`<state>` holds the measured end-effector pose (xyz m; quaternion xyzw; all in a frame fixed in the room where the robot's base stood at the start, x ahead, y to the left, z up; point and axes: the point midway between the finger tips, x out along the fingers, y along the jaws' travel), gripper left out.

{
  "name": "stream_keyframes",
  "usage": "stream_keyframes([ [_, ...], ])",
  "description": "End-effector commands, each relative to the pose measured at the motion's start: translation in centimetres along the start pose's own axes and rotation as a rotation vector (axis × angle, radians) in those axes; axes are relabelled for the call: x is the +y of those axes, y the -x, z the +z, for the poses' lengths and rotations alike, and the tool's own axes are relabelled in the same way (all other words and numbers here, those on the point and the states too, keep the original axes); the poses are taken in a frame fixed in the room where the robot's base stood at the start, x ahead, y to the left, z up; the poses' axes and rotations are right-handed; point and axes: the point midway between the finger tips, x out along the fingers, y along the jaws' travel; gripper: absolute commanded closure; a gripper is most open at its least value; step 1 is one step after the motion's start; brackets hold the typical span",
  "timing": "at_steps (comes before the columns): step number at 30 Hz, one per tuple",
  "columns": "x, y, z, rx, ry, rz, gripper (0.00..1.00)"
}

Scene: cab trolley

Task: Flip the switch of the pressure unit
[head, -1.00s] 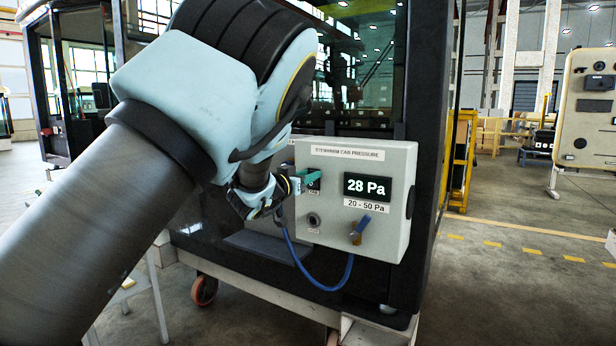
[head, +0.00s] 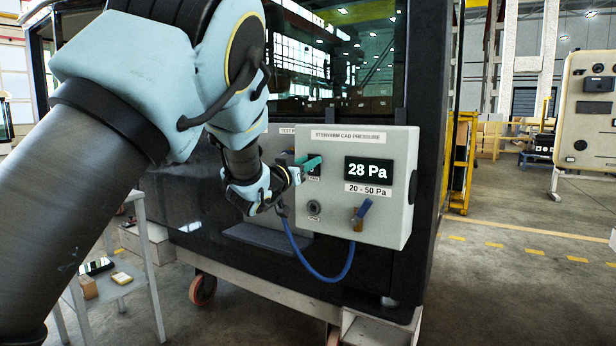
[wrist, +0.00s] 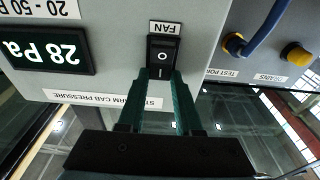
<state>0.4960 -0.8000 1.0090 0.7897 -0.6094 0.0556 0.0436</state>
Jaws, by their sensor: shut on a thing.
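The pressure unit (head: 400,225) is a pale grey box on the dark cab's side, labelled "STENVARM CAB PRESSURE". Its display (head: 368,172) reads 28 Pa, above a "20 - 50 Pa" label. The black rocker switch (wrist: 163,54) beside the FAN label has an O and an I mark; the wrist view shows it upside down. My gripper (head: 315,161) has green fingers at the switch, hiding part of it in the head view. In the wrist view the fingertips (wrist: 162,75) sit at the I end of the switch, shut on it with a narrow gap between them.
A blue hose (head: 318,274) hangs below the unit, near a brass valve with a blue lever (head: 360,215). A second grey box with yellow-collared ports (wrist: 235,46) adjoins it. A small table (head: 118,285) stands at the left. Floor at the right is open.

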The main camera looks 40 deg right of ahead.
Motion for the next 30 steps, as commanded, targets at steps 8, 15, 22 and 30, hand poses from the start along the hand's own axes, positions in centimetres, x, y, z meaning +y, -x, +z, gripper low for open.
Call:
stream_keyframes([
  [8, -0.03, 0.31, 1.17, 0.112, 0.0, 0.0, 1.0],
  [15, 0.01, 0.41, 1.46, 0.208, 0.0, 0.0, 1.0],
  [22, 0.04, 0.44, 1.24, 0.277, -0.001, 0.001, 1.0],
  [30, 0.08, 0.43, 0.87, 0.292, -0.001, 0.0, 1.0],
])
